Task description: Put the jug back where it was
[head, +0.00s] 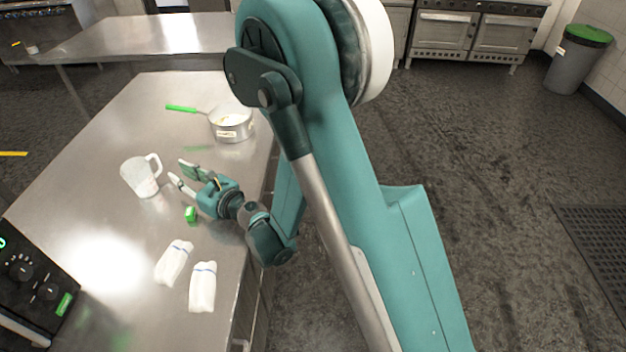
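The jug (140,177) is white and translucent, with its handle at the upper right. It stands upright on the steel table (120,120), left of my gripper. My gripper (178,172) is low over the table, its fingers spread apart and pointing left toward the jug. The fingers look empty, with a small gap between them and the jug. Its handle lies close to the upper finger.
A steel pot (231,124) with a green handle stands behind my gripper. A small green object (190,214) lies just in front of it. Two folded white cloths (203,287) lie nearer. A black appliance (38,285) stands at the left front. The table's left middle is clear.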

